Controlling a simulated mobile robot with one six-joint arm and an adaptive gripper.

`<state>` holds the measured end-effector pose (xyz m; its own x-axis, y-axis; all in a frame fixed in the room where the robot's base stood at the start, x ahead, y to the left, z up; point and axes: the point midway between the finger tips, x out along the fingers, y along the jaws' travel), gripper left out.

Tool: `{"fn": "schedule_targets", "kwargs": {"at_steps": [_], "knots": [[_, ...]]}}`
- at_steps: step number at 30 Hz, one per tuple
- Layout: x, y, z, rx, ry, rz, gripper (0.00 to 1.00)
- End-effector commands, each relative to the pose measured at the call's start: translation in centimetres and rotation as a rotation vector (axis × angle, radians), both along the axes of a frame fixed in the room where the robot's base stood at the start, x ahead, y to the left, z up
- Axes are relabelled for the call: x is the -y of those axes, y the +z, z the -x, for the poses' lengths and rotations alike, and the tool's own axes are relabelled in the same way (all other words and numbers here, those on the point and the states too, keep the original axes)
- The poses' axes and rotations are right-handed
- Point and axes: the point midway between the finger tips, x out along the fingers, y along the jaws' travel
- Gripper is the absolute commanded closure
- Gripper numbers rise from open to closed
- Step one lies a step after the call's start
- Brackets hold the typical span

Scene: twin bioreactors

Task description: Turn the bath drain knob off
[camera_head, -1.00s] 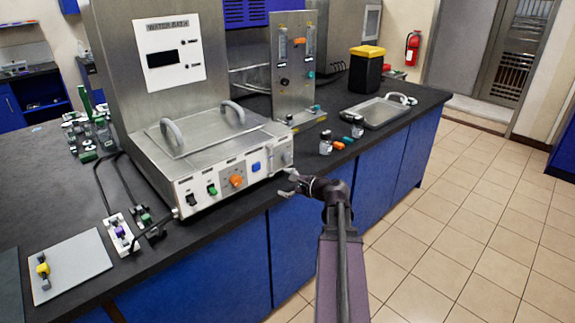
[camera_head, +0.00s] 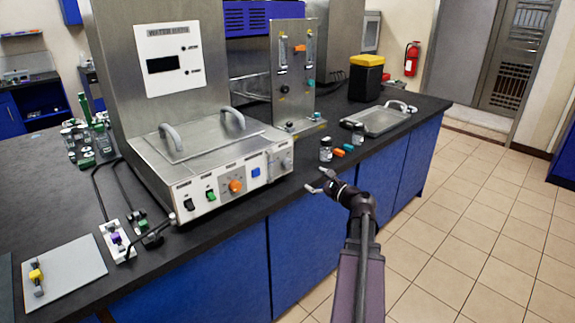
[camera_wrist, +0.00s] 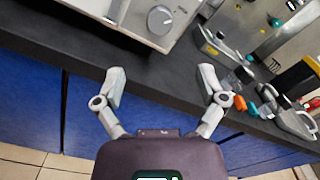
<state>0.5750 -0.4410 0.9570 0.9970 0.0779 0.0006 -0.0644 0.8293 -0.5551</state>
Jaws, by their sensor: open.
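The water bath (camera_head: 205,150) is a steel box with a lid and a white front panel. A grey round knob (camera_head: 284,163), which looks like the drain knob, sits at the right end of that panel. In the wrist view the knob (camera_wrist: 160,20) is at the top middle, with a ridge across its face; its label is too small to read. My gripper (camera_head: 318,181) is open and empty, in front of the bench edge and to the right of the knob, apart from it. In the wrist view both fingers of my gripper (camera_wrist: 161,75) are spread below the knob.
An orange knob (camera_head: 235,186), a blue button (camera_head: 256,172) and two switches share the panel. Small bottles (camera_head: 326,150) and coloured pieces lie right of the bath, near a steel flowmeter panel (camera_head: 293,90). The floor before the bench is clear.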

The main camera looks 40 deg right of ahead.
Motion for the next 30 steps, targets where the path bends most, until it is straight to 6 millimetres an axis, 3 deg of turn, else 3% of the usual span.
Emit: {"fn": "schedule_targets", "kwargs": {"at_steps": [8,24,30], "knots": [[-0.1,0.0,-2.4,0.000,0.002,0.001,0.10],[-0.7,0.0,-10.5,-0.001,0.002,0.001,0.10],[-0.9,0.0,-12.5,-0.001,0.002,0.001,0.10]]}}
